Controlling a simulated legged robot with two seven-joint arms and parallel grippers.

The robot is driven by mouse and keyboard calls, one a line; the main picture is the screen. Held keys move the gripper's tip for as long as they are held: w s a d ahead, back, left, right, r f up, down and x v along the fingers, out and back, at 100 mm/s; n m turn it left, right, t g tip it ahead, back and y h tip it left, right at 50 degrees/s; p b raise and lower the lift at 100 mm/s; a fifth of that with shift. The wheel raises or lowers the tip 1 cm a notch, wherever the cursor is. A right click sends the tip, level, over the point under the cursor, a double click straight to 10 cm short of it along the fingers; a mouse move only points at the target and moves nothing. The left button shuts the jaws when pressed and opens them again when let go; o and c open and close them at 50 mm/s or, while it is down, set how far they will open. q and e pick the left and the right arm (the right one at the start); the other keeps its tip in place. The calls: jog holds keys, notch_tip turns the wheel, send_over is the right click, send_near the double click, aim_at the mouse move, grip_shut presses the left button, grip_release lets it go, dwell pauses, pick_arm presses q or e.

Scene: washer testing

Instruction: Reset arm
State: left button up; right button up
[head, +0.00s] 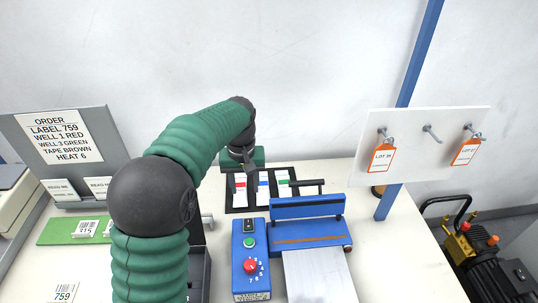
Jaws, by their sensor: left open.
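My left arm, green and black, rises from the bottom left and bends down to my left gripper (245,178) near the middle of the head view. The gripper is open, points down and looks empty. It is in front of or over the left part of a black rack (237,209) with red, blue and green marked white strips. I cannot tell whether the fingers touch the rack. My right gripper is not in view.
A blue heat sealer (308,208) and a blue control box (250,260) stand close in front of the rack. An order board (65,140) and green mat (70,230) are left. A white panel with orange tags (425,145) stands right. The right tabletop is clear.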

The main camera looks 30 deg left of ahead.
pick_arm(q)
jog(key=s+d+f+m, duration=0.2)
jog(key=s+d+f, duration=0.1)
jog(key=s+d, duration=0.1)
jog(key=s+d+f+m+t, duration=0.1)
jog(key=s+d+f+m, duration=0.1)
jog(key=s+d+f, duration=0.2)
jog(key=s+d+f+m+t, duration=0.1)
jog(key=s+d+f, duration=0.3)
jog(key=s, duration=0.5)
jog(key=shift+m, duration=0.6)
jog(key=shift+w+a+f, duration=0.1)
jog(key=shift+w+a, duration=0.1)
jog(key=shift+d, duration=0.1)
